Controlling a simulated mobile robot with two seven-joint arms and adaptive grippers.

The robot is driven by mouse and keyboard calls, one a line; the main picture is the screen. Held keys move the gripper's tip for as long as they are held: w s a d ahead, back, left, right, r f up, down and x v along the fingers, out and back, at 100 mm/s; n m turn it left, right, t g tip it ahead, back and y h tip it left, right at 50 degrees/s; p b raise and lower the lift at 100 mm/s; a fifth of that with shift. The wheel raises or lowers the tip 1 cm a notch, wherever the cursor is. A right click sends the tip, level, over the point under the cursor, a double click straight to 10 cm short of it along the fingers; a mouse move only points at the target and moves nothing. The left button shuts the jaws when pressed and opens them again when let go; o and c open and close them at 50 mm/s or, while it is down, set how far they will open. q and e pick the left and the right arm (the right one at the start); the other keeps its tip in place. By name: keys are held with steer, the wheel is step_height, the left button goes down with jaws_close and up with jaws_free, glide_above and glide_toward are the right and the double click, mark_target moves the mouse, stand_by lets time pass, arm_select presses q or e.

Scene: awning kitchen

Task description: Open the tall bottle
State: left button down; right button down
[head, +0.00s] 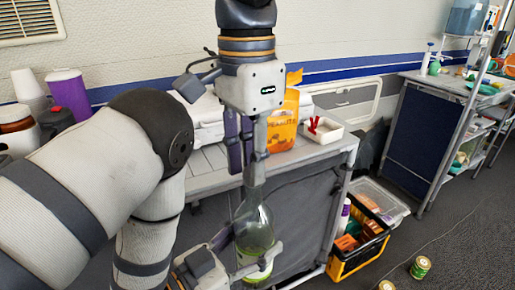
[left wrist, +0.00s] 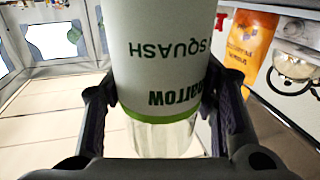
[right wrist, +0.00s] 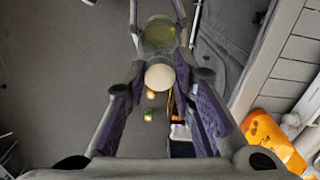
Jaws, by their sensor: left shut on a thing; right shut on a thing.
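The tall bottle (head: 254,228) is clear greenish glass with a slim neck. It stands roughly upright in the air in front of the grey cart. My left gripper (head: 256,258) is shut around its lower body. The left wrist view shows the bottle's white label (left wrist: 158,60), with upside-down "squash" and "marrow" lettering, between the fingers. My right gripper (head: 249,152) comes down from above and is shut on the bottle's top. The right wrist view shows a round white cap (right wrist: 159,77) between its fingers, with the glass below. Whether the cap is loose cannot be seen.
An orange peanuts bag (head: 284,121) and a white tray (head: 320,130) are on the cart top (head: 215,170). A yellow and black crate (head: 358,248) stands on the floor to the right, near several cans. A second cart (head: 430,130) is at the back right.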

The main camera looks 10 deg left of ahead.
steer(key=c, duration=1.4)
jaws_free()
steer(key=shift+w, duration=0.1)
steer(key=shift+o, duration=0.2)
step_height(320, 180, up, 4)
steer(key=shift+r, duration=0.4)
steer(key=shift+c, duration=0.3)
steer(key=r+m, duration=0.1)
steer(key=m, duration=0.1)
steer(key=r+m, duration=0.1)
steer(key=m, duration=0.2)
steer(key=shift+w+d+r, duration=0.15)
steer(key=shift+d+r, duration=0.05)
steer(key=shift+f+m, duration=0.25)
steer(key=shift+m, duration=0.15)
step_height(320, 180, down, 7)
steer(key=shift+f, duration=0.1)
jaws_close()
steer(key=n, duration=0.6)
steer(key=shift+n, duration=0.4)
